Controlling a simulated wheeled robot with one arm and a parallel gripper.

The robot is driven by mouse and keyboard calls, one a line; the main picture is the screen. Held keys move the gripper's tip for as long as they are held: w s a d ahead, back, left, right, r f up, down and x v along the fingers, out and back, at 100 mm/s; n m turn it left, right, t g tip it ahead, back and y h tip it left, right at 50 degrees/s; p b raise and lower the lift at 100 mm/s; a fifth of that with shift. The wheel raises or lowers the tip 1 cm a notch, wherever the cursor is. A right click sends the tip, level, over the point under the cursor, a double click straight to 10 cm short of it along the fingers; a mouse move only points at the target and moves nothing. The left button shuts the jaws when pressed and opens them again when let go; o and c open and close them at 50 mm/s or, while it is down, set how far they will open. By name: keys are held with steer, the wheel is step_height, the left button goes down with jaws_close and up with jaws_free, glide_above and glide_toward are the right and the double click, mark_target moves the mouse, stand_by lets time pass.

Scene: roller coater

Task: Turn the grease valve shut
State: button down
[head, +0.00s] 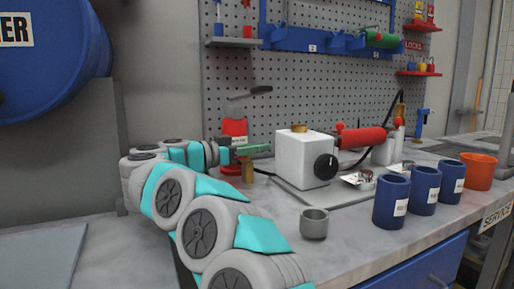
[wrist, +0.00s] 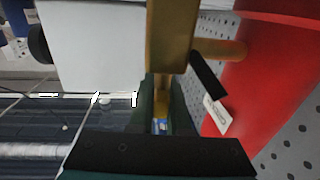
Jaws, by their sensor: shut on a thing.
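The grease valve (wrist: 172,38) shows in the wrist view as an upright brass body with a brass stub running right to a red cylinder. A short black lever (wrist: 208,74) slants down beside the brass. My gripper (wrist: 161,108) has its dark green fingers on either side of a brass part at the valve. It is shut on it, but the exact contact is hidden. In the head view, my gripper (head: 256,148) reaches right in front of the red cylinder (head: 234,130), and a brass piece (head: 247,172) shows just below the fingers.
A white box (head: 306,158) with a black knob stands close right of my gripper. A grey cup (head: 314,223), several blue cups (head: 391,200) and an orange cup (head: 478,171) stand on the bench. A pegboard (head: 300,85) rises behind.

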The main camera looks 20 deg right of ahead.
steer(key=c, duration=0.9)
jaws_free()
steer(key=s+a+r+b, duration=0.1)
steer(key=s, duration=0.4)
steer(key=s+a+r+b, duration=0.1)
steer(key=s+r, duration=0.1)
steer(key=s, duration=0.3)
steer(key=s+a+r+b, duration=0.1)
steer(key=s+a+r, duration=0.1)
steer(key=s, duration=0.3)
steer(key=shift+s, duration=0.25)
steer(key=shift+o, duration=0.3)
